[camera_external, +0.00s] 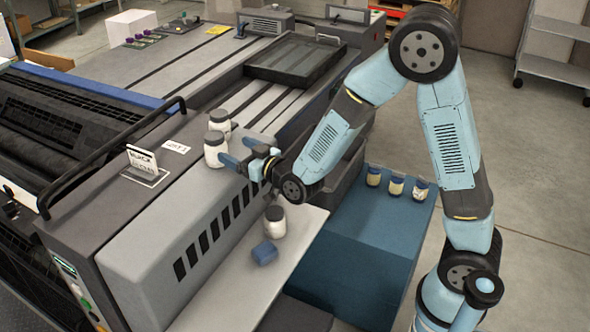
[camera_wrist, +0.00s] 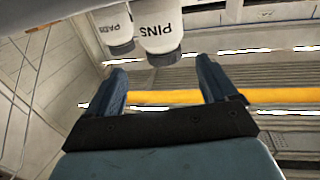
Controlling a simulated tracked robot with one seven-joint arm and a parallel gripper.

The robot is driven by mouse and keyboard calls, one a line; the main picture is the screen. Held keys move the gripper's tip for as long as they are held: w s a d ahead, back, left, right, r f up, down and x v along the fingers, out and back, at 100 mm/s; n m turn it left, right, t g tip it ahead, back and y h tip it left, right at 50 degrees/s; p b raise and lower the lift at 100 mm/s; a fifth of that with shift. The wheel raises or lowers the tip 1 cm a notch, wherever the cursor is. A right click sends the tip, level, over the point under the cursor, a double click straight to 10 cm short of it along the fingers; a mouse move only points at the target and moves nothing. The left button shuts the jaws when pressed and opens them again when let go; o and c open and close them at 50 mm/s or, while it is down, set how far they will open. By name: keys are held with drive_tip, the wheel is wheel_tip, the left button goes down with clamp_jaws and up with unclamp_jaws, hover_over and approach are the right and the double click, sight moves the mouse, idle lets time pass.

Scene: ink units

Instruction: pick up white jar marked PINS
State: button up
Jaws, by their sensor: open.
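The white jar marked PINS (camera_wrist: 160,36) has a dark lid and shows in the wrist view just beyond the fingertips, between their lines. A second white jar, marked PADS (camera_wrist: 117,27), stands close beside it. In the external view two white dark-lidded jars stand on the machine's grey top; the nearer one (camera_external: 214,153) appears to be PINS, though its label cannot be read there, and the other (camera_external: 219,122) is behind it. My gripper (camera_external: 236,152) is open and empty, its blue fingers right beside the nearer jar; they also show in the wrist view (camera_wrist: 160,67).
Another white jar (camera_external: 275,222) and a blue object (camera_external: 264,253) are on the lower pale ledge (camera_external: 245,290). Several small jars (camera_external: 396,186) stand on the blue box (camera_external: 350,240).

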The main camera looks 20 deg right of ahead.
sight(221, 142)
drive_tip(key=shift+a+x, duration=0.2)
drive_tip(key=shift+x, duration=4.2)
drive_tip(key=shift+s+r, duration=0.15)
drive_tip(key=shift+r, duration=0.05)
drive_tip(key=c, duration=1.1)
drive_tip(key=shift+c, duration=0.2)
drive_tip(key=shift+r, duration=0.15)
